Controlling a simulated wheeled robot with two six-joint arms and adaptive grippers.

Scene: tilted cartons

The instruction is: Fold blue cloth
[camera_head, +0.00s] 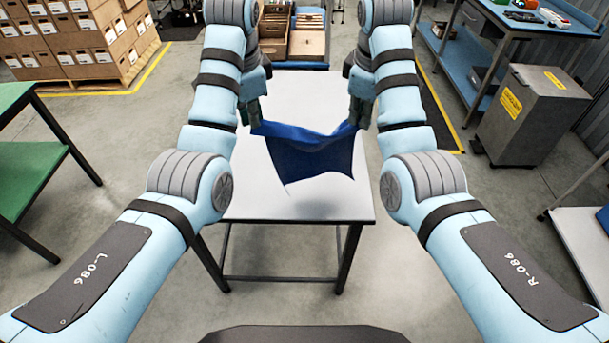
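The blue cloth (312,157) hangs between my two grippers above the white table (300,207), in the middle of the head view. Its top edge sags a little between the grippers, and its lower part hangs toward the near side. My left gripper (256,124) is at the cloth's upper left corner and appears closed on it. My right gripper (357,122) is at the upper right corner and also appears closed on it. The fingertips are small and partly hidden by my arms. A shadow lies on the table below the cloth.
A green table (28,170) stands at the left and a blue workbench (500,40) at the right. A grey metal bin (530,115) stands near the workbench. Stacked cartons (75,40) are at the back left. The white table's near part is bare.

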